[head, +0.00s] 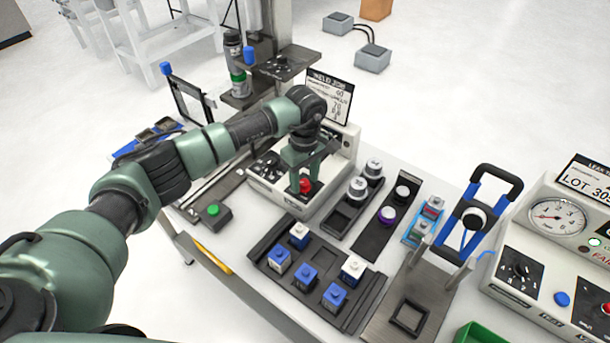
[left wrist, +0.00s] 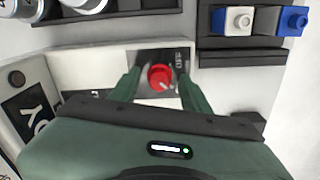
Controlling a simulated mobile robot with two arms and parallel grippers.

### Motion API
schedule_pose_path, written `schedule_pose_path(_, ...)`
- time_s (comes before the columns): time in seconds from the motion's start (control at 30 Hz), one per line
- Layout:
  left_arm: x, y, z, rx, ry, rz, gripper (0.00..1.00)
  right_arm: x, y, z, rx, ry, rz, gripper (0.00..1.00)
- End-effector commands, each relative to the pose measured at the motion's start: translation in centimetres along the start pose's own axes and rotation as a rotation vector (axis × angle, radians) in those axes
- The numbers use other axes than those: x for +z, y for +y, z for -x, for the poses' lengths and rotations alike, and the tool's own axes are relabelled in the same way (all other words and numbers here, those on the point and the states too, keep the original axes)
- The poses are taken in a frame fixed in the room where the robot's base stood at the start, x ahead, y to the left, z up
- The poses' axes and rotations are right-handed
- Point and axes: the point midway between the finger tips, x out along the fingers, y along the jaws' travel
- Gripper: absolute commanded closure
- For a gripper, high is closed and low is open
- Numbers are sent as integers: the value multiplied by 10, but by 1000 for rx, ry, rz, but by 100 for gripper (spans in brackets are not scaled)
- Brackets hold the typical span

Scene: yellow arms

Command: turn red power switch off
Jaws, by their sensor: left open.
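The red power switch (head: 305,186) is a round red knob on the front panel of a white welder box (head: 337,165). In the left wrist view the red knob (left wrist: 160,77) sits on a dark plate, with a pale mark on its face. My left gripper (head: 303,177) points down at the panel, right over the knob. In the left wrist view its green fingers (left wrist: 159,73) are open, one on each side of the knob with a gap to both. I cannot tell whether the fingertips reach down beside the knob. My right gripper is not in view.
A green button box (head: 213,212) stands left of the welder box. A black tray (head: 262,252) with several blue and white blocks lies in front. Black holders with cylinders (head: 374,167) stand to the right. A gauge tester (head: 520,270) is at the far right.

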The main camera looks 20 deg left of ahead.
Motion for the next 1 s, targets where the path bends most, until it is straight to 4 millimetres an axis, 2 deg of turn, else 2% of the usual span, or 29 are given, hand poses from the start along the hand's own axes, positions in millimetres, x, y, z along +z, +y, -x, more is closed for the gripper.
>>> schedule_pose_path(0.27,0,0,-3,2,-1,-1,53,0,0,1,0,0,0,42)
schedule_pose_path(0.33,0,0,-3,2,-1,-1,67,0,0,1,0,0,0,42)
schedule_pose_path(0.43,0,0,-3,2,-1,-1,95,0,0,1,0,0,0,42)
schedule_pose_path(0.47,0,0,-3,2,-1,-1,100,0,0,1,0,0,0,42)
schedule_pose_path(0.77,0,1,-4,2,0,20,100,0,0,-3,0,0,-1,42)
schedule_pose_path(1.0,0,1,-5,4,0,131,100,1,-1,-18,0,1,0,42)
